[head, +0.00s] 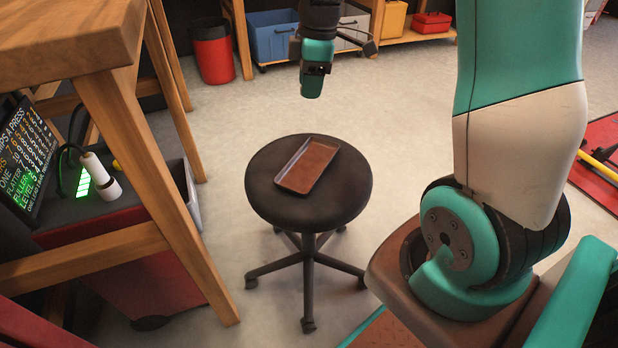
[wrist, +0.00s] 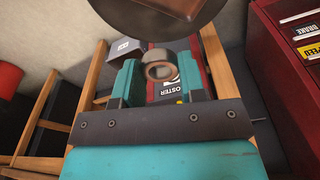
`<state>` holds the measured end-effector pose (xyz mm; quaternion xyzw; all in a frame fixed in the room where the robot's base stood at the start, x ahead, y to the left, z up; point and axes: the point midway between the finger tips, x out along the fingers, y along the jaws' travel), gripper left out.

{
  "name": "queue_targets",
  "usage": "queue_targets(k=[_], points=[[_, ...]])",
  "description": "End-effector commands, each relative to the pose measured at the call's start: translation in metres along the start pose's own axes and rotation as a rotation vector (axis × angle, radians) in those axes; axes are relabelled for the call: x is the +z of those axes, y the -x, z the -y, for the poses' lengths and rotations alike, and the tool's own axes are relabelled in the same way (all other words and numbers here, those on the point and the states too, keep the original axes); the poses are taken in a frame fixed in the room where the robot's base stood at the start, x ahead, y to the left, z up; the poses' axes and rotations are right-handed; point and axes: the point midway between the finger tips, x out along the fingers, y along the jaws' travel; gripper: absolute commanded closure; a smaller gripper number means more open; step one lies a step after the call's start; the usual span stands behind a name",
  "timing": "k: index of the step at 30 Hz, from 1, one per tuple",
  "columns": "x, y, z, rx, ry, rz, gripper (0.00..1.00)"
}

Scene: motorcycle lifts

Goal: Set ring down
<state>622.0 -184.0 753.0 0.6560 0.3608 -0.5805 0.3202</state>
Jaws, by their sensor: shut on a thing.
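The ring (wrist: 160,70) is a small bronze-brown band, seen in the wrist view between the two teal fingers of my gripper. My gripper (head: 312,85) is shut on it. In the head view the gripper hangs in the air beyond and above a round black stool (head: 268,198), apart from it. The ring cannot be made out in the head view. A shallow brown rectangular tray (head: 307,166) lies on the stool seat and looks empty. A dark round shape at the top of the wrist view seems to be the stool seat.
A wooden bench (head: 120,105) stands at the left, with a red cabinet (head: 150,275) under it. A red bin (head: 212,52) and a low shelf with a blue crate (head: 272,36) stand at the back. The floor around the stool is clear.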

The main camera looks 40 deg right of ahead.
Motion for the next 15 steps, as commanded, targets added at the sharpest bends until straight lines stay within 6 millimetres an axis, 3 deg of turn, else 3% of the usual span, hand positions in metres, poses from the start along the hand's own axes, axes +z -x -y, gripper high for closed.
queue_targets(k=[15], points=[[0.015, -0.132, 0.001, -0.004, 0.001, 0.002, 0.87]])
